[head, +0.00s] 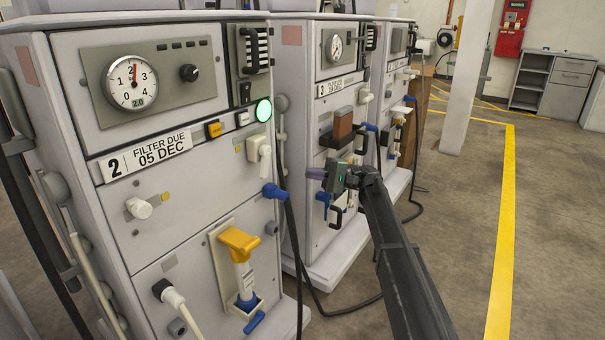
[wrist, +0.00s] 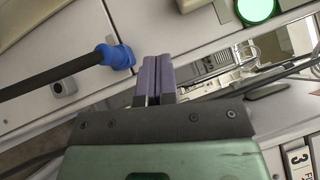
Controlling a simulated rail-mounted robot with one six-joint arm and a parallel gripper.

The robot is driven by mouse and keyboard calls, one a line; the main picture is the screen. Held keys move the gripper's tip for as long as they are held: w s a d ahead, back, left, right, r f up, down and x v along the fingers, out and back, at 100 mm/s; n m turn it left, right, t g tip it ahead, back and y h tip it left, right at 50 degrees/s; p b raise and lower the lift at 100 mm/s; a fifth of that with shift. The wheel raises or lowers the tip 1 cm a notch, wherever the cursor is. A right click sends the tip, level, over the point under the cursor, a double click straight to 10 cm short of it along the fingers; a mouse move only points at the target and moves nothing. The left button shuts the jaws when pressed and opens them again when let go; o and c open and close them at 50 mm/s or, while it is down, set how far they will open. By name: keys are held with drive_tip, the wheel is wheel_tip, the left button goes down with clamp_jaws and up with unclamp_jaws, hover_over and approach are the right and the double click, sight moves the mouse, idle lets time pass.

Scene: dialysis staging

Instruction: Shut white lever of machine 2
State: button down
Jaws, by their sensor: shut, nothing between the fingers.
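Machine 2 (head: 60,120) stands at the left of the head view, with a "2 FILTER DUE 05 DEC" label. Its white lever (head: 259,150) is near the right edge of its front, below the lit green lamp (head: 264,110) and above a blue hose connector (head: 274,191). The lever's exact angle is hard to tell. My gripper (head: 316,173) is right of the lever, a little lower and apart from it. Its purple fingers (wrist: 155,78) are together and empty. In the wrist view a pale part, probably the lever (wrist: 190,4), is cut off at the top.
The blue connector (wrist: 115,56) and its dark hose lie left of my fingers in the wrist view. A yellow-handled lever (head: 240,240) sits lower on machine 2. Machine 3 (head: 308,50) stands close behind my gripper. Open floor (head: 455,220) lies to the right.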

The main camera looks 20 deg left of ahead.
sight(265, 163)
drive_tip(key=p+x, duration=0.1)
drive_tip(key=x, duration=0.6)
drive_tip(key=shift+s+a+r, duration=0.15)
drive_tip(key=shift+s+a, duration=0.05)
drive_tip(key=shift+a, duration=0.1)
drive_tip(key=s, duration=0.1)
drive_tip(key=s+a+p, duration=0.1)
drive_tip(key=s+r, duration=0.1)
drive_tip(key=shift+s+a, duration=0.3)
drive_tip(key=shift+s, duration=0.05)
drive_tip(key=shift+s+a+f, duration=0.1)
drive_tip(key=shift+s+f, duration=0.05)
